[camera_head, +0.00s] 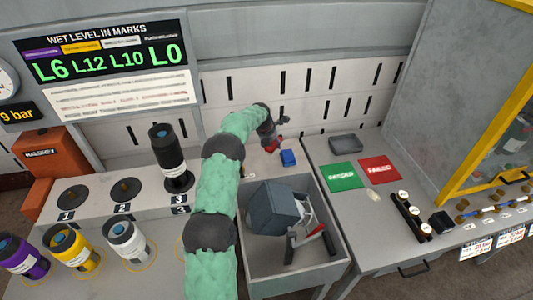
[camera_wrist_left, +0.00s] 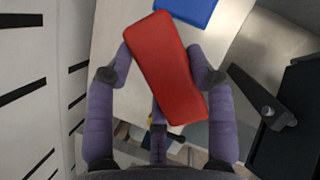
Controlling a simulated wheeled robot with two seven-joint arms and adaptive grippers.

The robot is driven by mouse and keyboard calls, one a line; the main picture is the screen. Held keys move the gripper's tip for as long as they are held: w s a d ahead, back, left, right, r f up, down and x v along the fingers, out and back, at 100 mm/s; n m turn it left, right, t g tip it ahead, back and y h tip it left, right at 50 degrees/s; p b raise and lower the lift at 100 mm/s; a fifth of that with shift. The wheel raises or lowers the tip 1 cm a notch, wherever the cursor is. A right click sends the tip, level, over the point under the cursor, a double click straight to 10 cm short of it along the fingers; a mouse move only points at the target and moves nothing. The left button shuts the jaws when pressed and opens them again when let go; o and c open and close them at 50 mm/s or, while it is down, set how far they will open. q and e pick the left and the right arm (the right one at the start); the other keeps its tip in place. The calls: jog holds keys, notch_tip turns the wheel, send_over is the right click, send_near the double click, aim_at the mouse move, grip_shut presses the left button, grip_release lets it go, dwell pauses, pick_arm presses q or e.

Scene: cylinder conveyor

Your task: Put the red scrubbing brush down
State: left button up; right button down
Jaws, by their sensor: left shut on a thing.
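The red scrubbing brush (camera_wrist_left: 165,70) shows in the left wrist view as a red block lying tilted between the purple fingers of my left gripper (camera_wrist_left: 160,62), which is shut on it. In the head view my left gripper (camera_head: 273,138) is at the far end of my green-sleeved arm. Only a small red part of the brush (camera_head: 271,146) shows there, over the back of the bench. A blue block (camera_head: 288,158) lies close by on the bench, and it also shows at the top of the left wrist view (camera_wrist_left: 188,10). Whether the brush touches the bench is unclear.
A grey sink (camera_head: 262,262) holds a dark box (camera_head: 273,208) and a tool with a red part. A black cylinder (camera_head: 172,160) stands on the left counter. The right table has a grey tray (camera_head: 346,144), a green mat (camera_head: 342,177) and a red mat (camera_head: 380,170).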

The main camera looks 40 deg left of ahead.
pick_arm(q)
jog(key=b, duration=0.1)
send_over(268, 156)
jog(key=s, duration=0.1)
jog(key=f, duration=0.5)
jog(key=shift+s+d+f, duration=0.1)
jog(key=shift+s+d, duration=0.1)
jog(key=shift+d, duration=0.05)
jog(key=shift+a+f+b, duration=0.2)
jog(key=shift+f+b, duration=0.4)
jog(key=shift+f, duration=1.2)
jog(key=shift+r, duration=0.1)
jog(key=shift+f, duration=0.45)
jog(key=shift+f+b, duration=0.2)
jog(key=shift+b, duration=0.1)
